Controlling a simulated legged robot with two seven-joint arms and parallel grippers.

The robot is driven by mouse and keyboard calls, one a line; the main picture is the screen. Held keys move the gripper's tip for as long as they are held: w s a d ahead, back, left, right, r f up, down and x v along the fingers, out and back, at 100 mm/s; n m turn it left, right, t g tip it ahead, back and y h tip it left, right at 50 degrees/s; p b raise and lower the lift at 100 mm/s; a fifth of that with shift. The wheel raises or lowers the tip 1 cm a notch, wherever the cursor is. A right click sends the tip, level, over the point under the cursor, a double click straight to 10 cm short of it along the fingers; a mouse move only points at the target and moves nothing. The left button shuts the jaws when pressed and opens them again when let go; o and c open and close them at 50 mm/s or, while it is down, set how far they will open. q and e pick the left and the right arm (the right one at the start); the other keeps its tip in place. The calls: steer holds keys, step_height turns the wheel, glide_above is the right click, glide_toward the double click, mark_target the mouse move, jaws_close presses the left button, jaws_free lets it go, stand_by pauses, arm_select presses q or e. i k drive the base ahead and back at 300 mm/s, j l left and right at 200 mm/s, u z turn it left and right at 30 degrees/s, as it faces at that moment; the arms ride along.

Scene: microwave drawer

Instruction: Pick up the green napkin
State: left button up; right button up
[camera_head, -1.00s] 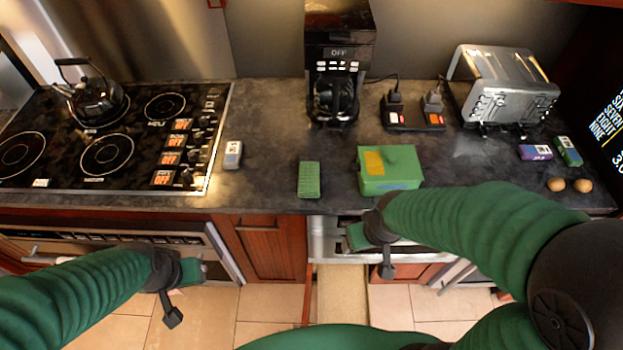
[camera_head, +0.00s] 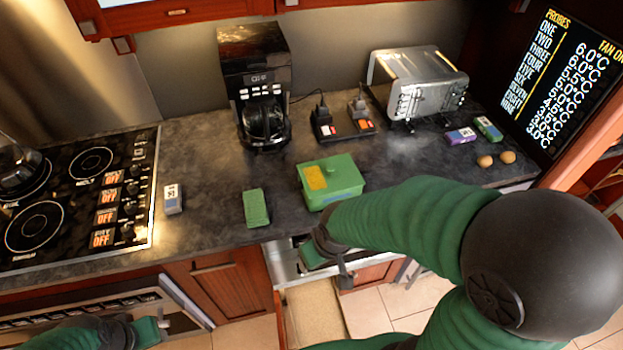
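The green napkin (camera_head: 256,208) looks like a small ribbed green block. It lies on the dark counter near its front edge, left of a green box. My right gripper (camera_head: 313,256) is at the counter's front edge, below and right of the napkin and apart from it. My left gripper (camera_head: 150,329) is low at the bottom left, in front of the oven front and far from the napkin. Neither gripper shows anything held. The gap between the fingers is not clear on either.
The green box (camera_head: 342,181) with a yellow patch stands right of the napkin. A small grey-white block (camera_head: 172,199) lies left of it, beside the stove (camera_head: 75,205). A coffee maker (camera_head: 259,85) and a toaster (camera_head: 418,84) stand behind. Two eggs (camera_head: 496,159) lie at the right.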

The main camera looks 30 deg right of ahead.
mark_target(256, 214)
steer(key=j+z, duration=0.2)
steer(key=z, duration=0.2)
steer(key=i+j+z, duration=0.1)
steer(key=z, duration=0.35)
steer(key=j+z, duration=0.55)
steer(key=z, duration=0.3)
steer(key=j+z, duration=0.2)
steer(key=z, duration=0.2)
steer(key=k, duration=0.05)
